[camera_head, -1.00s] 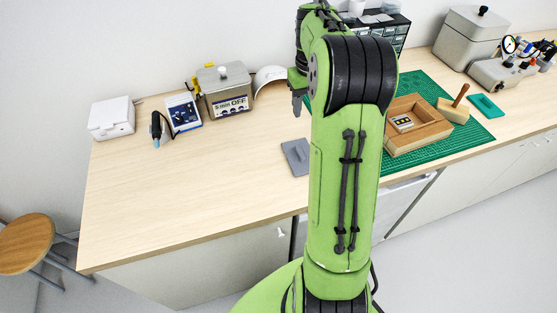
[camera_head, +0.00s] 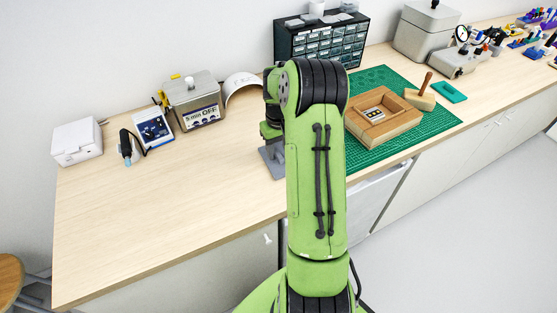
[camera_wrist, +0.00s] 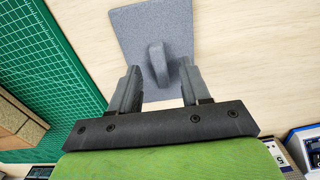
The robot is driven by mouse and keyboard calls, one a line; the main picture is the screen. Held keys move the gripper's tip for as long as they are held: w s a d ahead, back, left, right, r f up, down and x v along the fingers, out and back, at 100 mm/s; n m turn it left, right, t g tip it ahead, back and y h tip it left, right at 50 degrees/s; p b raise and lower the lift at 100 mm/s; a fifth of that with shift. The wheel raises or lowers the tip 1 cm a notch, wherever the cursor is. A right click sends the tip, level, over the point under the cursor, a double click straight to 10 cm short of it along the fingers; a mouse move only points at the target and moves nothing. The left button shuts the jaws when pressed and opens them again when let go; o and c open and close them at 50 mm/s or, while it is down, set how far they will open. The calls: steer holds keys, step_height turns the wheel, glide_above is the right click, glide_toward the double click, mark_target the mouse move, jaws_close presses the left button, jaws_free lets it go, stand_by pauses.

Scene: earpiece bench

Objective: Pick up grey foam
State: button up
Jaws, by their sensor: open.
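The grey foam (camera_wrist: 174,28) is a flat speckled grey slab with a raised grip block (camera_wrist: 158,62) on top, lying on the wooden bench. In the wrist view my gripper (camera_wrist: 160,84) is open, with one finger on each side of the raised block and a gap on both sides. I cannot tell how far the fingertips are above the slab. In the head view the grey foam (camera_head: 268,159) shows only in part beside my green arm, which hides the rest. My gripper (camera_head: 271,146) is mostly hidden there, just over the foam.
A green cutting mat (camera_head: 378,160) with a wooden tray (camera_head: 402,131) and a wooden-handled block (camera_head: 421,98) lies to the right. A drawer cabinet (camera_head: 332,45) stands behind. A grey metal box (camera_head: 195,96) stands at the left. The bench's left front (camera_head: 160,210) is clear.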

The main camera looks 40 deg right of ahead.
mark_target(278, 154)
steer(key=shift+f, duration=0.6)
steer(key=shift+r, duration=0.1)
jaws_close()
step_height(278, 154, up, 13)
steer(key=p, duration=0.4)
steer(key=shift+p, duration=0.3)
